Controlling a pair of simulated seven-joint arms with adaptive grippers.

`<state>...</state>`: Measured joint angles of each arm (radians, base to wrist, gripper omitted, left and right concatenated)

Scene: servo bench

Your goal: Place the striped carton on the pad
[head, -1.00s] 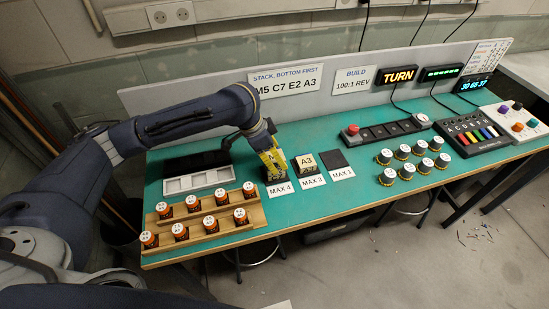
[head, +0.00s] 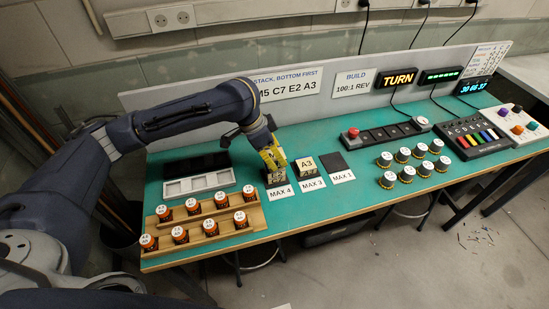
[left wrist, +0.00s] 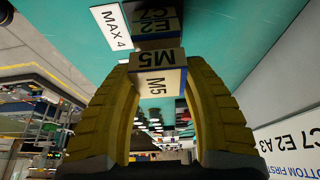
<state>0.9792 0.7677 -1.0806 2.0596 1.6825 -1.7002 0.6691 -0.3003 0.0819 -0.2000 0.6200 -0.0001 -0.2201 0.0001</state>
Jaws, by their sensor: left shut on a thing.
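No carton with clear stripes shows. My left gripper (head: 272,160) is shut on a block marked M5 (left wrist: 158,78), held between the yellow fingers in the left wrist view. Just beyond it is a block or stack marked E2 and C7 (left wrist: 155,22), beside the MAX 4 card (left wrist: 111,27). Whether M5 touches it, I cannot tell. In the head view the gripper is over the spot behind the MAX 4 card (head: 280,191) and hides most of it. An A3 block (head: 306,164) sits behind the MAX 3 card (head: 313,184). A bare dark pad (head: 332,161) lies behind MAX 1. My right gripper is out of view.
A wooden rack (head: 238,228) of orange jars stands at the front left, with a grey tray (head: 199,186) behind it. Several dark jars (head: 407,174) stand right of the pads. A button strip (head: 388,132) lies behind. The bench middle front is clear.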

